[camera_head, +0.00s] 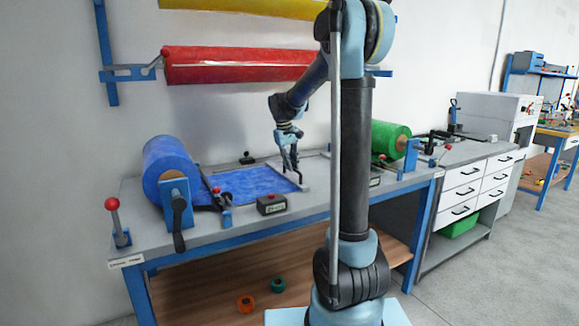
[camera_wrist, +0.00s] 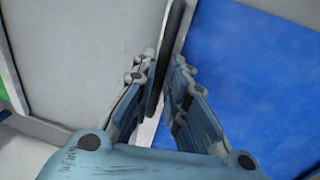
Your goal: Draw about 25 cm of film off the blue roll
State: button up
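The blue roll (camera_head: 168,165) sits on a stand at the left end of the bench. A sheet of blue film (camera_head: 250,184) lies flat from it to the right, and it also fills the right of the wrist view (camera_wrist: 260,80). My gripper (camera_head: 291,165) points down at the film's right end. In the wrist view its fingers (camera_wrist: 164,75) close in on both sides of a dark upright handle (camera_wrist: 177,25), beside a pale bar (camera_wrist: 149,128) along the film's edge. The handle's lower part is partly hidden by the fingers.
A red-knobbed lever (camera_head: 113,218) stands at the bench's front left. A dark box with a label (camera_head: 271,204) sits at the film's front edge. A green roll (camera_head: 390,139) stands to the right behind my arm. A red roll (camera_head: 240,65) hangs on the wall above.

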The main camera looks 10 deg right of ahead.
jog(key=shift+o, duration=0.9)
notch_tip(320, 180, up, 12)
jog(key=a, duration=0.2)
jog(key=shift+s+f, duration=0.15)
jog(key=shift+s, duration=0.25)
jog(key=shift+a, duration=0.1)
jog(key=s+d+f+m, duration=0.1)
jog(key=s+d+f, duration=0.2)
jog(key=s, duration=0.4)
jog(key=s+d+f+m+y, duration=0.1)
jog(key=s+d+f, duration=0.15)
jog(key=s, duration=0.55)
jog(key=s+d+f, duration=0.3)
jog(key=s, duration=0.4)
jog(key=s+d+f+m+t+y, duration=0.1)
jog(key=s+f+m, duration=0.1)
jog(key=s+f, duration=1.3)
jog(key=shift+s+f, duration=0.35)
